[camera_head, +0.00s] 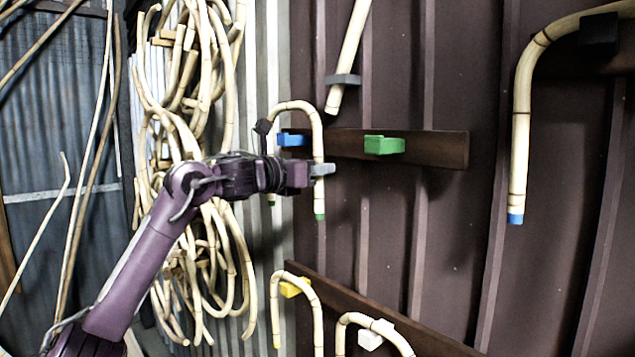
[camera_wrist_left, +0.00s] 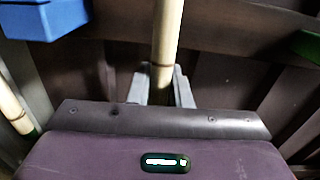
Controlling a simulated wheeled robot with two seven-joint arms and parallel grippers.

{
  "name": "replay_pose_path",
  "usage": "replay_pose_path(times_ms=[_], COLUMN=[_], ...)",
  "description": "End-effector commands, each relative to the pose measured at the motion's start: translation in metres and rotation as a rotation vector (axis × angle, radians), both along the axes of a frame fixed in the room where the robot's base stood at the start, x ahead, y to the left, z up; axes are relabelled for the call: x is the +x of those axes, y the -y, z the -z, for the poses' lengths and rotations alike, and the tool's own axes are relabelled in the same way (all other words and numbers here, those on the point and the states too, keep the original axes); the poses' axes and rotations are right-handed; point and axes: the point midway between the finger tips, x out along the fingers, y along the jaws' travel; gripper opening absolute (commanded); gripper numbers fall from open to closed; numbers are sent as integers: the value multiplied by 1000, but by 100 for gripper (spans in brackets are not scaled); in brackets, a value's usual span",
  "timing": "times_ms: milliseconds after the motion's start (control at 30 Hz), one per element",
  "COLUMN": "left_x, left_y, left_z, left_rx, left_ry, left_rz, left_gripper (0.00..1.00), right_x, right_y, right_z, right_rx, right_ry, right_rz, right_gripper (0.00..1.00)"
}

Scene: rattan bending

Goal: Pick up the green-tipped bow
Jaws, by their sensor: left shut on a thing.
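The green-tipped bow (camera_head: 318,135) is a pale, cane-like hoop with green ends. In the head view it stands in front of the upper dark board, its bend beside a blue block (camera_head: 291,140). My left gripper (camera_head: 321,170) is shut on its right leg, above the green tip. In the left wrist view, the leg (camera_wrist_left: 167,45) runs down between the grey fingers of my left gripper (camera_wrist_left: 160,88). The other leg (camera_wrist_left: 14,108) shows at the left edge there. I cannot tell whether the bow rests on the blue block. My right gripper is not in view.
A green block (camera_head: 384,145) sits on the upper board (camera_head: 440,148). A blue-tipped bow (camera_head: 521,130) hangs at the right. Below, more bows hang by a yellow block (camera_head: 294,287) and a white block (camera_head: 375,334). Bundled canes (camera_head: 195,80) hang at the left.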

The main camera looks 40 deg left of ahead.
Motion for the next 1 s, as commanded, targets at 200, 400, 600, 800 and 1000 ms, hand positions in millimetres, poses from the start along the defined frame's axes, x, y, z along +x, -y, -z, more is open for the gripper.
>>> replay_pose_path(times_ms=[200,400,600,800,1000], left_x=[-1,-1,-1,0,0], left_y=[-1,-1,0,0,0], left_z=[-53,-76,-101,-126,-141], left_rx=[-4,-8,-6,-4,-2], left_ry=[8,8,9,7,4], left_rz=[0,0,2,1,0], left_gripper=[0,0,0,0,0], right_x=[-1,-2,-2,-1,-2], right_y=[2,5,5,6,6], right_z=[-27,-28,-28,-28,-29], right_rx=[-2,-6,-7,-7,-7], right_ry=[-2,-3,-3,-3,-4], right_rz=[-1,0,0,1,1], right_gripper=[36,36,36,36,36])
